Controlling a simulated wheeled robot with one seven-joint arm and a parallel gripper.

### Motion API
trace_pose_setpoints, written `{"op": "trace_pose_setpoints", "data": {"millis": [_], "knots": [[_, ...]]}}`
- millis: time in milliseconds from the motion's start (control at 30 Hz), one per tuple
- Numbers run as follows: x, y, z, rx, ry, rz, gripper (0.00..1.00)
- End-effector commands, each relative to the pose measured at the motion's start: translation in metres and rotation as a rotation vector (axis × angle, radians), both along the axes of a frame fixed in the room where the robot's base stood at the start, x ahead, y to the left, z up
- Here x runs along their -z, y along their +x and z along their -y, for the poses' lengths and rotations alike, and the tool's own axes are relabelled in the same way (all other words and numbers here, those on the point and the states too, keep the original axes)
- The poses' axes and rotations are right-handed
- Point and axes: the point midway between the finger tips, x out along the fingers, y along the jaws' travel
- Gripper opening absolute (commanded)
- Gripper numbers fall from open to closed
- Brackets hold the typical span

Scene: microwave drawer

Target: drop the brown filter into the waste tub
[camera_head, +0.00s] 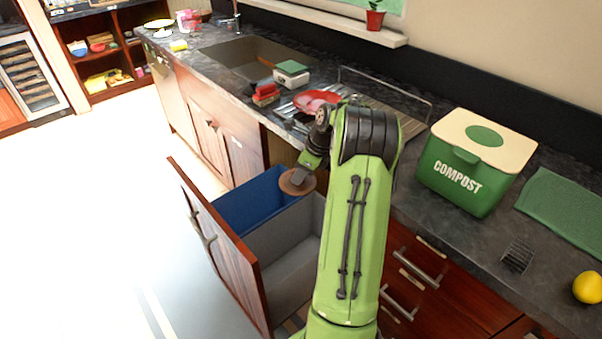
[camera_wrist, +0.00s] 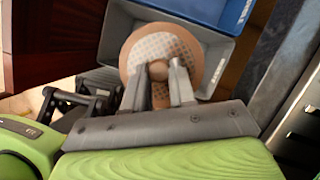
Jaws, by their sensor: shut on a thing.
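My gripper (camera_head: 301,176) is shut on the brown filter (camera_head: 290,185) and points down over the pulled-out drawer (camera_head: 222,240). The filter is a round, shallow brown piece; in the wrist view its pale, dotted inside (camera_wrist: 152,48) shows between and beyond the fingers (camera_wrist: 162,85). The drawer holds a blue tub (camera_head: 240,203) at the far side and a grey tub (camera_head: 270,243) at the near side. In the head view the filter overlaps the border of the two tubs; in the wrist view it lies across the grey tub (camera_wrist: 113,38). No label shows which is the waste tub.
A green compost box (camera_head: 450,187) with a cream lid stands on the dark counter at right. A red plate (camera_head: 316,101), a dish rack and a sink (camera_head: 250,57) lie behind my arm. A yellow lemon (camera_head: 588,287) sits at far right. The floor left of the drawer is clear.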

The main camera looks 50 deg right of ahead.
Motion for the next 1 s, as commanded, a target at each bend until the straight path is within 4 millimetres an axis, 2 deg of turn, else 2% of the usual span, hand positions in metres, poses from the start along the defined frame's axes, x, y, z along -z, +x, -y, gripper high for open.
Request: {"op": "trace_pose_setpoints", "data": {"millis": [100, 133, 300, 567, 667, 767, 1000], "knots": [[-0.003, 0.0, 0.0, -0.001, -0.001, 0.0, 0.0], [-0.003, 0.0, 0.0, -0.001, -0.001, 0.0, 0.3], [-0.003, 0.0, 0.0, -0.001, 0.0, 0.0, 0.55], [-0.003, 0.0, 0.0, -0.001, 0.0, 0.0, 0.55], [-0.013, -0.003, 0.002, 0.001, -0.002, 0.002, 0.55], [-0.035, -0.011, 0.006, 0.003, -0.004, 0.003, 0.55], [-0.101, -0.036, 0.015, 0.002, -0.003, 0.002, 0.55]]}}
